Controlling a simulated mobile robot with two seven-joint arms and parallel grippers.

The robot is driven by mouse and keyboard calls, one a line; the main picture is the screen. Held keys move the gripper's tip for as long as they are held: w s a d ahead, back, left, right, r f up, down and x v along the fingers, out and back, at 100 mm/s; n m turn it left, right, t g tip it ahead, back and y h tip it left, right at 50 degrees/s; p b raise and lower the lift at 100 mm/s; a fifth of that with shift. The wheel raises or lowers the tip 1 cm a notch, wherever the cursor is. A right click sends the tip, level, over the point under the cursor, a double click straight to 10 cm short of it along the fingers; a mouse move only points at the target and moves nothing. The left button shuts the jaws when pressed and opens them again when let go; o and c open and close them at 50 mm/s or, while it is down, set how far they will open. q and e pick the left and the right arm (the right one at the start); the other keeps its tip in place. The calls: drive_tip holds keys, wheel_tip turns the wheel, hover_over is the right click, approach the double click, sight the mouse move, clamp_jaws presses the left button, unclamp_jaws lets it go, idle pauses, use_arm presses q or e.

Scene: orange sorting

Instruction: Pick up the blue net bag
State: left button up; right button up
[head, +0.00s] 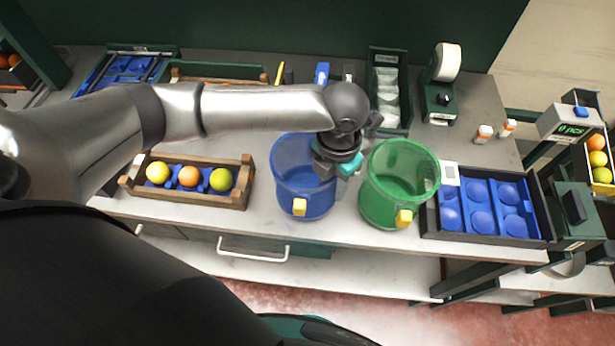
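The blue net bag (290,188) stands upright and open-topped on the counter, a little left of the green net bag (385,205). It has a yellow tag on its front. My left gripper (338,168) hangs over the right side of the blue net bag's rim, in the gap towards the green one. Its wrist hides part of that rim. The fingers are too hidden to show whether they are open or shut, or whether they touch the bag. My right gripper is not in view.
A wooden crate (240,196) with three fruits stands left of the blue bag. A black-edged tray (537,243) with blue cups lies right of the green bag. Behind are a bin (404,125) and a roll dispenser (440,95). The counter's front edge is close.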

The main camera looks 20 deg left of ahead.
use_arm(q)
clamp_jaws()
idle(1.2)
